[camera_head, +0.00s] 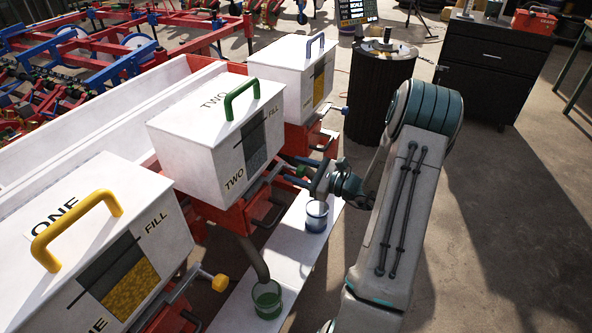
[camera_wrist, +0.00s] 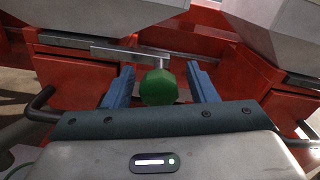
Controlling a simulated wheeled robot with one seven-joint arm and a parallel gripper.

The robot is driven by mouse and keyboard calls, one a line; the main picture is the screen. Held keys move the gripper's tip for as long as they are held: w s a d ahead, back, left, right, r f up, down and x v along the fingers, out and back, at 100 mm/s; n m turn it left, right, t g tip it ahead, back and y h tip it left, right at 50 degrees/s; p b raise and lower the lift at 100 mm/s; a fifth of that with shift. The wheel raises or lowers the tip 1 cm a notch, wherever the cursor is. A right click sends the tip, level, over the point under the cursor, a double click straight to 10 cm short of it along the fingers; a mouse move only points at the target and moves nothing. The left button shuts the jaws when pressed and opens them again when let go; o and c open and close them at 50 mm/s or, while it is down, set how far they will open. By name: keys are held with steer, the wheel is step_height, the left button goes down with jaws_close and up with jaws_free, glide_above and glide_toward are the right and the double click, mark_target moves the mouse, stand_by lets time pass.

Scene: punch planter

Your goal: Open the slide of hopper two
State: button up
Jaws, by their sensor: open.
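Hopper two (camera_head: 215,130) is a white box with a green handle (camera_head: 241,97) and TWO written on its lid and front. Its fill window shows dark grey contents. In the wrist view a green knob (camera_wrist: 159,88) on a flat metal bar, the slide (camera_wrist: 130,55), sits in front of the red frame. My gripper (camera_wrist: 163,85) is open, its two blue fingers on either side of the green knob with gaps visible at both sides. In the head view my gripper (camera_head: 305,180) is beside hopper two's lower right, and my arm partly hides that area.
Hopper one (camera_head: 90,240) with a yellow handle and yellow knob (camera_head: 220,283) stands nearer. A third hopper (camera_head: 292,70) with a blue handle stands behind. A green cup (camera_head: 267,299) and a blue cup (camera_head: 316,216) stand on a white board (camera_head: 243,308) below.

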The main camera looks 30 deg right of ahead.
steer(key=shift+w+a, duration=0.3)
steer(key=shift+w, duration=0.15)
jaws_close()
steer(key=shift+v, duration=2.7)
